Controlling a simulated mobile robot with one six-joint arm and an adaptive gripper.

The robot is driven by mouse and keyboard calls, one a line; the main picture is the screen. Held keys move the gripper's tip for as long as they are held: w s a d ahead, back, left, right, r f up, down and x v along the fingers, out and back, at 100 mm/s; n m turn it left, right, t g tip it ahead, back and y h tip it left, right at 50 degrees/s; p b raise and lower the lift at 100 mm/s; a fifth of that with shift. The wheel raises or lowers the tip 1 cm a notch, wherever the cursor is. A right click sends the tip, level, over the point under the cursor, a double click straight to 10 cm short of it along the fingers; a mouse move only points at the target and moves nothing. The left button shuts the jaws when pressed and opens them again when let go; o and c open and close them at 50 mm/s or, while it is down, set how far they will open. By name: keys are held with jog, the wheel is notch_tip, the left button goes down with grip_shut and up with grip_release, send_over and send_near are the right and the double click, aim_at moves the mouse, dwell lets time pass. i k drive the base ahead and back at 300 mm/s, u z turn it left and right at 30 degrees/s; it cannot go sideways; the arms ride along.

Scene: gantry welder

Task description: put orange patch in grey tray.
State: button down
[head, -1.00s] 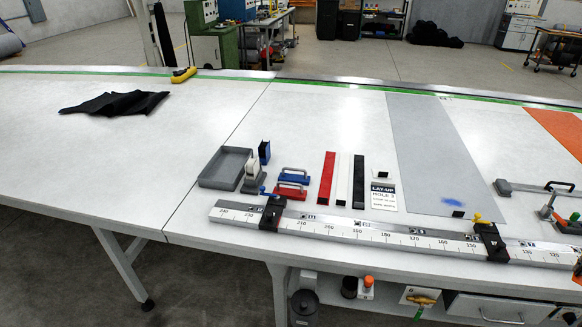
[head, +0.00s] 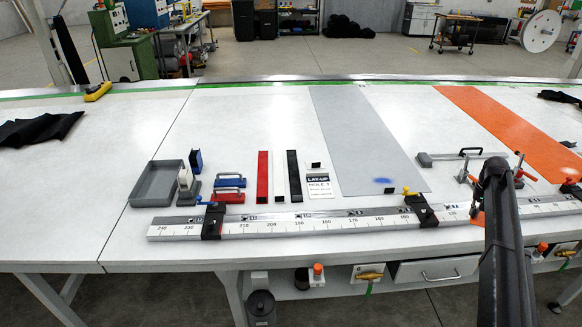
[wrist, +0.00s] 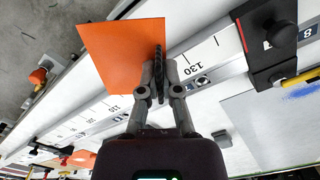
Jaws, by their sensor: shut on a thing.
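The orange patch (wrist: 115,52) is a flat square sheet in the wrist view. My gripper (wrist: 160,75) is shut on its edge and holds it near the long steel ruler. In the head view only a small orange corner of the patch (head: 478,218) shows beside my arm, which hides my gripper. The grey tray (head: 155,184) stands on the white table at left in the head view, well left of my arm. It looks empty.
The ruler (head: 290,223) with black clamps runs along the front edge. Blue-handled and red-handled tools (head: 229,190) stand right of the tray, then red, white and black bars (head: 263,176). A grey sheet (head: 350,130) and an orange strip (head: 515,130) lie beyond.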

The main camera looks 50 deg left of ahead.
aim_at(155, 195)
jog(key=u, duration=2.35)
jog(key=i, duration=1.65)
